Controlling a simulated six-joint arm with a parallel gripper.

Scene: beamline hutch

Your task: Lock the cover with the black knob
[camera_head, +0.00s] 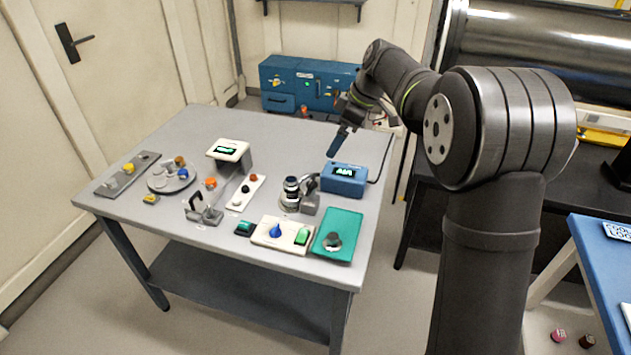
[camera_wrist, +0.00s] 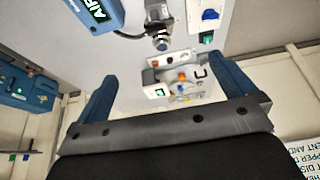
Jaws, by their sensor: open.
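The strip also shows in the wrist view (camera_wrist: 188,55). A silver cylindrical fixture with a dark top (camera_head: 291,186) and a grey curved arm stands right of it; it also shows in the wrist view (camera_wrist: 160,42). I cannot tell for certain which part is the cover. My gripper (camera_head: 333,150) is open and empty, above the table's back right near the blue display box (camera_head: 345,180). Its blue fingers show in the wrist view (camera_wrist: 165,75).
A green tray (camera_head: 335,252) holds a grey round part. A white panel (camera_head: 265,240) has a blue knob and a green button. A raised white display (camera_head: 229,150), a round tray (camera_head: 160,188) and a grey strip (camera_head: 112,188) stand left. The table's back (camera_head: 235,118) is clear.

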